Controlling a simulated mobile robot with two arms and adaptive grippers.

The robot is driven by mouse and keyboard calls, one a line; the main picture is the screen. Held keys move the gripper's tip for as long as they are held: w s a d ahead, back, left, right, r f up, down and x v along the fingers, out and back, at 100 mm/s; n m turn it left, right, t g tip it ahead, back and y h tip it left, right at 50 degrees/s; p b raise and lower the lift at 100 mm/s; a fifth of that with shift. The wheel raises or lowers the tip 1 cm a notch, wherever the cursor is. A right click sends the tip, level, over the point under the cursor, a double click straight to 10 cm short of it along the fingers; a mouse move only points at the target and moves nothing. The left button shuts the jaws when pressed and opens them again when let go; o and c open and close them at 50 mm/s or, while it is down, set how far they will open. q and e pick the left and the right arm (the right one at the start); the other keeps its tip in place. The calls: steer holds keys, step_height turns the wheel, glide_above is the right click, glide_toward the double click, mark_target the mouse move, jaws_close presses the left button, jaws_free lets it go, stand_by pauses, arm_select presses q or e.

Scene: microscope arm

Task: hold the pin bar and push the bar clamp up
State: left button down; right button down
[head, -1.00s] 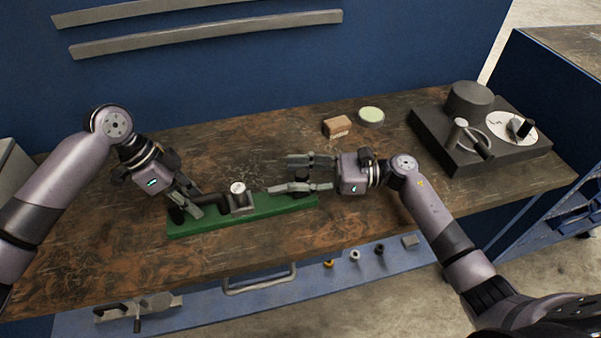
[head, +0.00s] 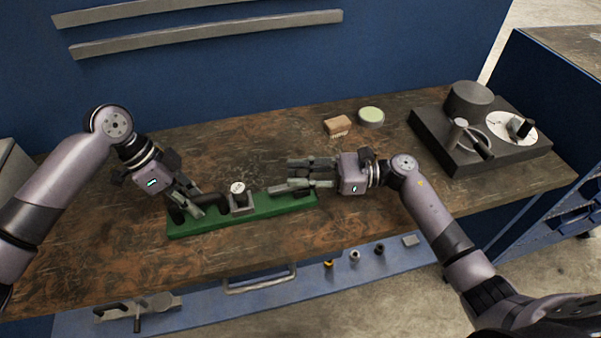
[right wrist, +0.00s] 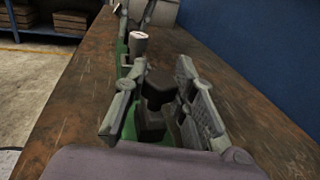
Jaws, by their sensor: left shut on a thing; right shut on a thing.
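A long green base (head: 268,208) lies along the table's front part. A dark bar (head: 212,196), which looks like the pin bar, runs over its left half towards a small block with a round white-topped post (head: 238,190). My left gripper (head: 190,206) is shut on this bar near its left end, and its fingers hide part of it. My right gripper (head: 292,176) is above the base's right end. In the right wrist view, a dark stepped block (right wrist: 154,108), seemingly the bar clamp, stands between its fingers (right wrist: 160,78). The contact there is partly hidden.
A brown block (head: 337,125) and a round green-topped tin (head: 371,115) stand behind my right gripper. A dark plate (head: 455,148) with a knob and a dial is at the right. A blue wall (head: 300,70) closes the back. The back left of the table is clear.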

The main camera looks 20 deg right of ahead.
mark_target(277, 188)
steer(key=x, duration=0.2)
steer(key=s+x, duration=0.1)
steer(key=x, duration=0.2)
steer(key=shift+s+a, duration=0.1)
steer(key=shift+a, duration=0.3)
steer(key=c, duration=1.3)
jaws_free()
steer(key=shift+d, duration=0.1)
steer(key=v, duration=1.2)
arm_select(q)
steer(key=c, duration=1.4)
jaws_free()
